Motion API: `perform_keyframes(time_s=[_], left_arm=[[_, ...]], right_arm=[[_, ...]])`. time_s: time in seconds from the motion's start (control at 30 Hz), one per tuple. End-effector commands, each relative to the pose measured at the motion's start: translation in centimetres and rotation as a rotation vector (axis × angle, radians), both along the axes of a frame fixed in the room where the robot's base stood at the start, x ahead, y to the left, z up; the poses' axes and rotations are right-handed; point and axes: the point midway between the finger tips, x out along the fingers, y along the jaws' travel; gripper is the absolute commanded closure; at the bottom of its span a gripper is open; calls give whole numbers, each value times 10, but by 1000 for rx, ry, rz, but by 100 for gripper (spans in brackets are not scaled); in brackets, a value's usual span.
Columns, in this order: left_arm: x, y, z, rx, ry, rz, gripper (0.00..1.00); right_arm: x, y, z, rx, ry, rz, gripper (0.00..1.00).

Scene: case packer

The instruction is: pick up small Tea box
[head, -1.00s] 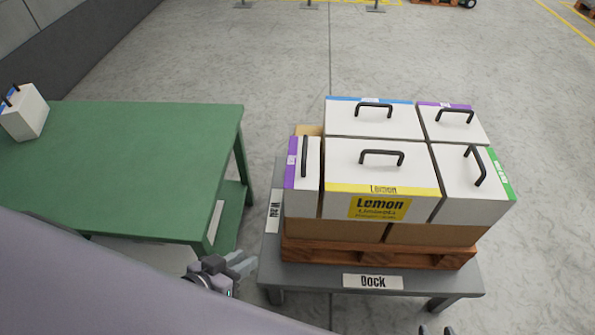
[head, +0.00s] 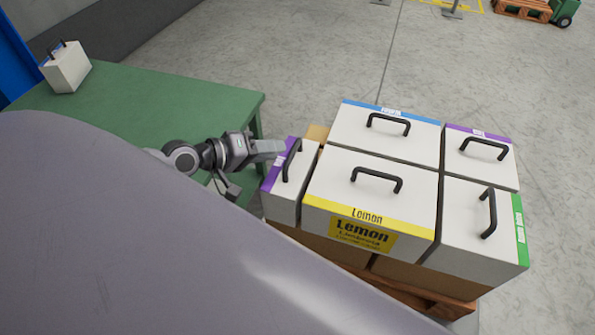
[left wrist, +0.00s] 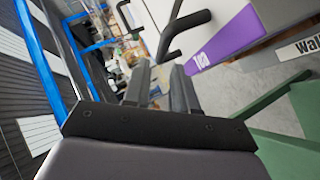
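A narrow white box with a purple band and a black handle (head: 302,194) stands at the left side of the stack. It looks like the small Tea box, but its label is too small to read. My left gripper (head: 280,147) is at the box's far left edge, with its fingers pointing right toward the handle. In the left wrist view, the fingers of my left gripper (left wrist: 160,88) are apart with nothing between them. My right gripper is not in view.
Larger white boxes with handles, including a yellow-banded Lemon box (head: 352,205), crowd the stack to the right. Brown cartons (head: 335,252) and a wooden pallet (head: 440,303) are below. A green table (head: 150,105) at left holds another white box (head: 67,70).

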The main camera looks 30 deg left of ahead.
Motion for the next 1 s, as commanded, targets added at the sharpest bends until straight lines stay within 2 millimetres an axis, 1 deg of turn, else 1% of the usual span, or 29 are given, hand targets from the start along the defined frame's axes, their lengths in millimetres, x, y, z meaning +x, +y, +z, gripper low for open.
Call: perform_keyframes(time_s=[0.27,0.47,0.6,0.73,0.97,1.0], left_arm=[[15,-10,-8,0,-2,-1,74],[32,-24,-20,-2,-2,-1,74],[44,-29,-27,1,-3,-1,74],[49,-32,-30,3,-2,-2,74],[49,-32,-30,3,-1,-3,74],[49,-32,-30,3,-1,-3,87]], right_arm=[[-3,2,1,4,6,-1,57],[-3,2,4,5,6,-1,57],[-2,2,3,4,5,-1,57],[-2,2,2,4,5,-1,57],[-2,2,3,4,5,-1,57],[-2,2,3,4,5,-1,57]])
